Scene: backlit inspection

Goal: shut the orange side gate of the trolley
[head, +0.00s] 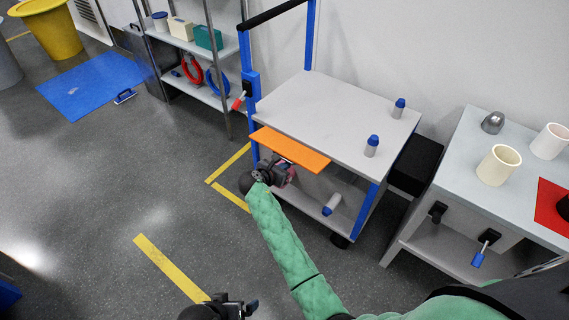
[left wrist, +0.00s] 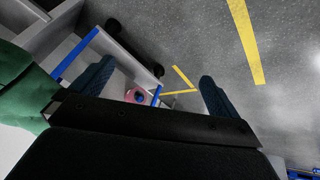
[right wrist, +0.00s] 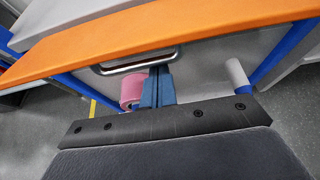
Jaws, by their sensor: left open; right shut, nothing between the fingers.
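The trolley (head: 330,115) has a grey top, a lower shelf and blue posts. Its orange side gate (head: 290,149) sticks out as a flat strip along the near side, a little below the top. In the right wrist view the gate (right wrist: 180,32) crosses the upper part, with a metal handle (right wrist: 140,62) at its underside. My right gripper (head: 283,170) is beneath the gate, its fingers together and empty, tips close to the handle; contact cannot be told. My left gripper (head: 240,304) is low at the bottom, away from the trolley; its fingers are apart in the left wrist view (left wrist: 155,85).
Two blue-capped bottles (head: 371,146) (head: 398,108) stand on the trolley top. Another bottle (head: 332,205) and a pink cylinder (right wrist: 130,90) are on the lower shelf. A grey table (head: 455,150) with cups stands to the right.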

